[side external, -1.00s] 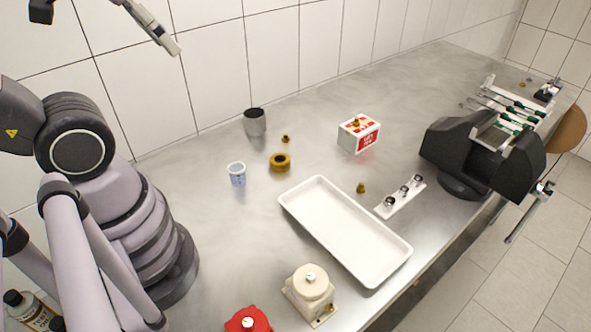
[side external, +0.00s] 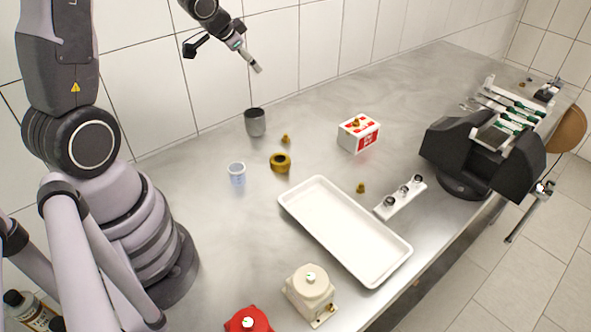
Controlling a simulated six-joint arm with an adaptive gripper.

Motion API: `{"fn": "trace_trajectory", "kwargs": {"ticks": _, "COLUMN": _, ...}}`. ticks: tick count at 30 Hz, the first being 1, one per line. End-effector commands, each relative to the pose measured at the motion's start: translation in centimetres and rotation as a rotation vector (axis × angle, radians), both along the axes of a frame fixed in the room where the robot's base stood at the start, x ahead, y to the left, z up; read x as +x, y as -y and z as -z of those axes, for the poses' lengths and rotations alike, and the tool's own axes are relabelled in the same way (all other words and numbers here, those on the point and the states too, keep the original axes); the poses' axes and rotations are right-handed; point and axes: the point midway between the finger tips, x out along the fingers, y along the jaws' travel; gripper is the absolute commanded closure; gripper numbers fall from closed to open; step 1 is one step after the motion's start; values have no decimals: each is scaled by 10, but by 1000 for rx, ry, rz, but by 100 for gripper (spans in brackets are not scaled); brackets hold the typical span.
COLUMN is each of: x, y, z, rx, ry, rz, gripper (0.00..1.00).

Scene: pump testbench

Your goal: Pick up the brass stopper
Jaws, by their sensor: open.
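Several small brass pieces are in view, and I cannot tell for sure which the task calls the stopper. One small brass piece (side external: 286,138) stands on the bench behind a wider brass ring-shaped part (side external: 280,162). Another small brass piece (side external: 361,188) stands between the white tray and the white strip. A third brass piece (side external: 355,123) sits on top of a red and white box (side external: 359,134). My gripper (side external: 257,69) is open and empty, high above the bench, above the dark grey cup and apart from all the brass pieces. Its finger gap is too small to make out.
The dark grey cup (side external: 255,122) and a small clear cup (side external: 237,173) stand near the brass ring. A white tray (side external: 345,232) lies empty in the middle. A white strip (side external: 401,199) holds small metal parts. Cream (side external: 311,287) and red (side external: 247,321) housings stand in front.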

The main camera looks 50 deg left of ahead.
Motion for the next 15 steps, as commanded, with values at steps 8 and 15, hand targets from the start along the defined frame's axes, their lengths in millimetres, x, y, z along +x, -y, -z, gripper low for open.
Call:
{"fn": "trace_trajectory", "kwargs": {"ticks": 8, "x": 12, "y": -28, "z": 128, "rx": -165, "ry": 83, "rz": 94, "gripper": 53}}
{"fn": "trace_trajectory", "kwargs": {"ticks": 15, "x": 8, "y": -26, "z": 167, "rx": -253, "ry": 149, "rz": 117, "gripper": 53}}
